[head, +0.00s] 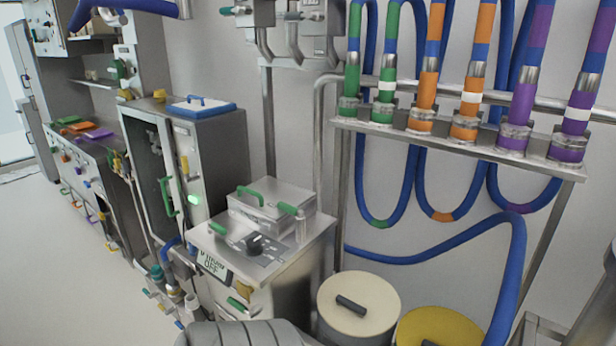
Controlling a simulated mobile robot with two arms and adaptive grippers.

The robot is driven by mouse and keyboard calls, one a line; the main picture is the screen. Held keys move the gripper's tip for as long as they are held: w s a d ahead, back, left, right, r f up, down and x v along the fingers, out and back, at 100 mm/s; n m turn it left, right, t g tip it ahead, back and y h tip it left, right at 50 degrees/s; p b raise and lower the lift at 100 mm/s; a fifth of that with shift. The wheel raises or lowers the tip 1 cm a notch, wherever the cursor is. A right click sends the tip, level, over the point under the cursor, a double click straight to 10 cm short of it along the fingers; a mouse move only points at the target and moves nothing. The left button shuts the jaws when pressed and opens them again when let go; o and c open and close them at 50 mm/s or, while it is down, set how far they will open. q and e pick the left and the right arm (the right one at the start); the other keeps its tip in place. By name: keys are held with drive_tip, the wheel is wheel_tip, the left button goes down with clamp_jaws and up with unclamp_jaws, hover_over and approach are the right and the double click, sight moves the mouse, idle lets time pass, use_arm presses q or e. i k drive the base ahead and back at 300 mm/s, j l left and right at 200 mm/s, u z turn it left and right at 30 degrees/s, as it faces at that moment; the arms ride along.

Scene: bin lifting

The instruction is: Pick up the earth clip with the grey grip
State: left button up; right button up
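I cannot make out an earth clip with a grey grip in the head view. Several small coloured parts show along the fronts of the left-hand cabinets, too small to tell whether they are clips or handles. Neither of my grippers is in view.
A steel cabinet (290,262) carries a lidded metal box (268,212) with green handles. Two drums, cream-lidded (372,302) and yellow-lidded (440,330), stand at the bottom. A rack (455,150) holds colour-banded blue hoses. A grey ribbed object (245,335) is cut off below. Floor (50,270) at left looks clear.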

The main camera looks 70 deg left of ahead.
sight(124, 167)
drive_tip(key=u, duration=1.25)
drive_tip(key=j+u, duration=0.45)
drive_tip(key=i+j+u, duration=0.15)
drive_tip(key=u, duration=0.25)
drive_tip(key=i+j+u, duration=0.15)
drive_tip(key=j+u, duration=0.3)
drive_tip(key=i+j+u, duration=0.15)
drive_tip(key=u, duration=0.25)
drive_tip(key=i+j+u, duration=0.2)
drive_tip(key=i+j, duration=0.55)
drive_tip(key=i, duration=0.1)
